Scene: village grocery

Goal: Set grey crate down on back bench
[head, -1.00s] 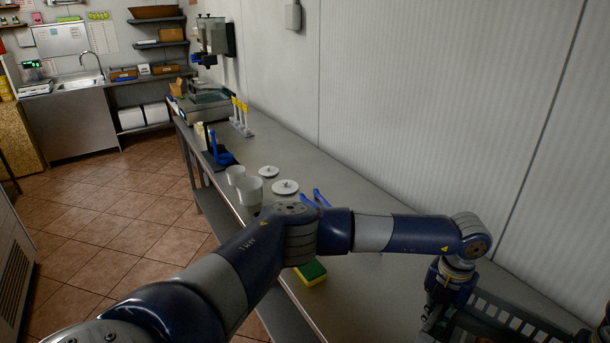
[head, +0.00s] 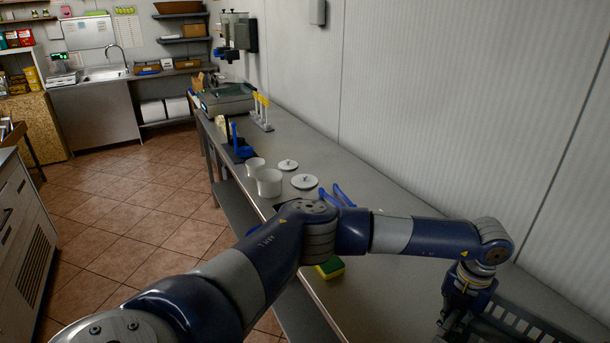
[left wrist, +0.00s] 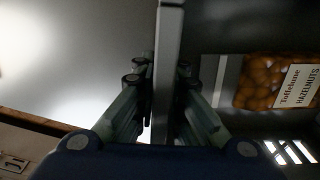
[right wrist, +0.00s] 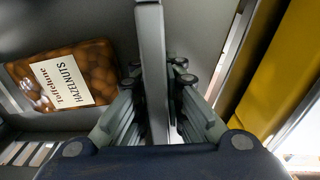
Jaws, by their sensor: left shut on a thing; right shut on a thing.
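The grey crate (head: 530,326) shows only in part at the lower right of the head view, over the near part of the back bench (head: 400,290). My left gripper (head: 462,312) is at its left end. In the left wrist view my left gripper (left wrist: 163,85) is shut on the crate's wall (left wrist: 169,50). In the right wrist view my right gripper (right wrist: 157,85) is shut on another stretch of the wall (right wrist: 150,45). A bag of hazelnuts (right wrist: 70,78) lies inside the crate. Whether the crate's underside touches the bench is hidden.
On the bench stand white cups (head: 269,182), lids (head: 304,181), blue-handled tongs (head: 343,195), a yellow-green sponge (head: 330,267) and a scale (head: 228,98). A ribbed wall (head: 450,100) closes its right side. Something yellow (right wrist: 285,70) is beside the crate. Bench between sponge and crate looks clear.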

